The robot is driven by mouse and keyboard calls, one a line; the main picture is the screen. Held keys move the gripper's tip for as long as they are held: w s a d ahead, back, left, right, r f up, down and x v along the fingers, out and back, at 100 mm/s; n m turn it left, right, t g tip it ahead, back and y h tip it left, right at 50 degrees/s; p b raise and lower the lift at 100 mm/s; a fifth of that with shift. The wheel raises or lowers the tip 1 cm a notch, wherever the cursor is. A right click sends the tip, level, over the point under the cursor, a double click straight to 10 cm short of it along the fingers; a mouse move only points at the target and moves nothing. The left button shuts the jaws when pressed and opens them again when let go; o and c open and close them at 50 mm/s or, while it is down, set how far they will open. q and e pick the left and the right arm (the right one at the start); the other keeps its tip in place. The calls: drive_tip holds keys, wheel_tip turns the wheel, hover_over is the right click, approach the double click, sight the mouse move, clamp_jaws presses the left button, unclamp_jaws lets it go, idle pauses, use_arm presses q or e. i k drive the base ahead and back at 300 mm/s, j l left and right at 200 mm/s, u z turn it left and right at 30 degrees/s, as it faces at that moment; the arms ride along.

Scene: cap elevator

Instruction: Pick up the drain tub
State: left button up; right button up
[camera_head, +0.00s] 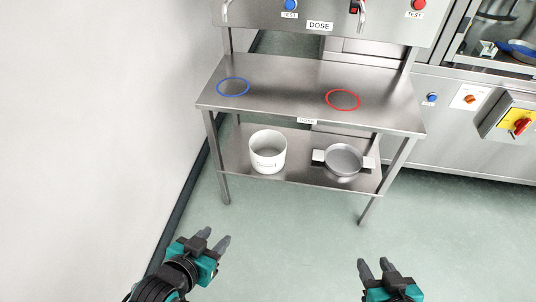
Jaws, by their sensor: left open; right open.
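The table's upper shelf (290,88) bears a blue ring (233,87) and a red ring (343,100) and overhangs the lower shelf. Table legs (373,207) frame the lower shelf. A white wall (90,120) is close on the left. Green floor (290,240) is clear in front.

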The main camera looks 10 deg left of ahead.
sight(267, 146)
drive_tip(key=i+j, duration=0.8)
drive_tip(key=i, duration=0.15)
